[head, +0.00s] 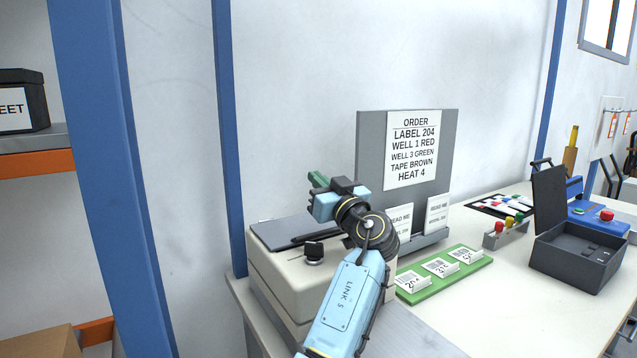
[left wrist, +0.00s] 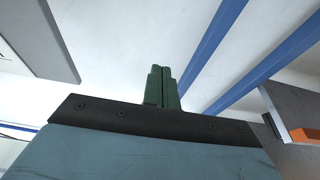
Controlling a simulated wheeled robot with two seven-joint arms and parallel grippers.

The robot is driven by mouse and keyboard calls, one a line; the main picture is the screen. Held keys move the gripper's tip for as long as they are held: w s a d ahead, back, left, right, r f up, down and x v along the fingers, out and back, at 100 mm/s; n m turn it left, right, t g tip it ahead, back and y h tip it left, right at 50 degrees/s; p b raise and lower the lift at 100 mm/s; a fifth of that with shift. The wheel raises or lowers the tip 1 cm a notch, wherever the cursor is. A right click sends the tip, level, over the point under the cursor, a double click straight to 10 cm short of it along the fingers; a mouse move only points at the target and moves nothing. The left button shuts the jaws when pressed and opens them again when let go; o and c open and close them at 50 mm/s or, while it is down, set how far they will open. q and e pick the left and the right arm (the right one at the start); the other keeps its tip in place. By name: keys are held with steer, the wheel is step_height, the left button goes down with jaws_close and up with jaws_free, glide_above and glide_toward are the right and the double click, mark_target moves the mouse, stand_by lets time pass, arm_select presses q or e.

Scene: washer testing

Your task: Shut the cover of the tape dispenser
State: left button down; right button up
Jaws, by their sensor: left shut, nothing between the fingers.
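A dark grey box (head: 578,258) stands on the right of the table with its lid (head: 549,203) raised upright. It is the one thing with a clearly open cover; I cannot tell for certain that it is the tape dispenser. My left gripper (head: 318,181) is above the beige machine at the left end of the table, far from the dark box. Its green fingers (left wrist: 163,86) are together and empty in the left wrist view. My right gripper is not in view.
The beige machine (head: 271,273) has a dark top plate and a knob (head: 313,252). A grey order board (head: 449,130) stands behind. A green label strip (head: 441,277), a row of coloured buttons (head: 505,231) and a blue device (head: 573,195) occupy the table. The front right is clear.

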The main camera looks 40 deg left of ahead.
arm_select(q)
steer(key=shift+d, duration=0.1)
steer(key=s+d, duration=0.5)
steer(key=d, duration=0.7)
steer(key=shift+f, duration=0.2)
